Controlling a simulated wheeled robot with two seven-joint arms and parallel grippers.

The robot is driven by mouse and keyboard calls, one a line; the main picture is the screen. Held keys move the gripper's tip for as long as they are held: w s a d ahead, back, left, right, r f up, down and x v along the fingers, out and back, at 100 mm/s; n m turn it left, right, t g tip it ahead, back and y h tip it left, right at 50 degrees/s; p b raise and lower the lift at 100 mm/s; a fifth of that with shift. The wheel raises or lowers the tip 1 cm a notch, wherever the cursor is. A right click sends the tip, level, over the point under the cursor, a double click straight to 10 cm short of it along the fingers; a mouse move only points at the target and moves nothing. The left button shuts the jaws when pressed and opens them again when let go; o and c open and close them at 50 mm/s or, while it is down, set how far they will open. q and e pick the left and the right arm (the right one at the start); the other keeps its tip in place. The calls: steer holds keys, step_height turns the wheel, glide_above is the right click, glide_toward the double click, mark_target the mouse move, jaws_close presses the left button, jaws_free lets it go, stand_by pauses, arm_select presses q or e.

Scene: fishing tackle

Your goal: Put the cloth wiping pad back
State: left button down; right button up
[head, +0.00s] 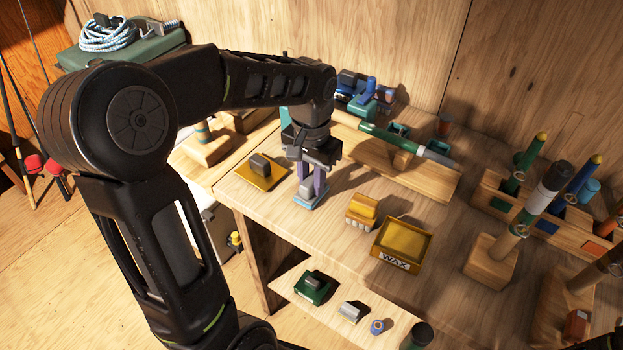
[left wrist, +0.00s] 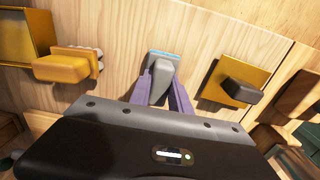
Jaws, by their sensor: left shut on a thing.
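A small pad with a light blue base and a grey block handle, which I take for the cloth wiping pad (head: 311,203), is at the workbench top near its front edge. My left gripper (head: 309,180) points down over it, its purple fingers shut on the grey handle. In the left wrist view the pad (left wrist: 161,70) shows between the fingers (left wrist: 164,88), with a blue strip at its far edge. The base is at or very near the wood; I cannot tell whether it touches. My right gripper is out of view.
A mustard plate with a dark handle (head: 271,182) lies left of the pad. A yellow block brush (head: 361,211) and a yellow tray marked WAX (head: 395,264) lie right. A rod on a wooden stand (head: 437,183) is behind. A lower shelf (head: 290,281) holds small items.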

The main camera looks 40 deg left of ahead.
mark_target(311, 178)
arm_select(q)
steer(key=shift+f, duration=0.1)
steer(key=c, duration=1.7)
jaws_free()
steer(key=shift+f, duration=0.1)
steer(key=o, duration=0.5)
step_height(311, 178, up, 12)
steer(key=shift+r, duration=0.2)
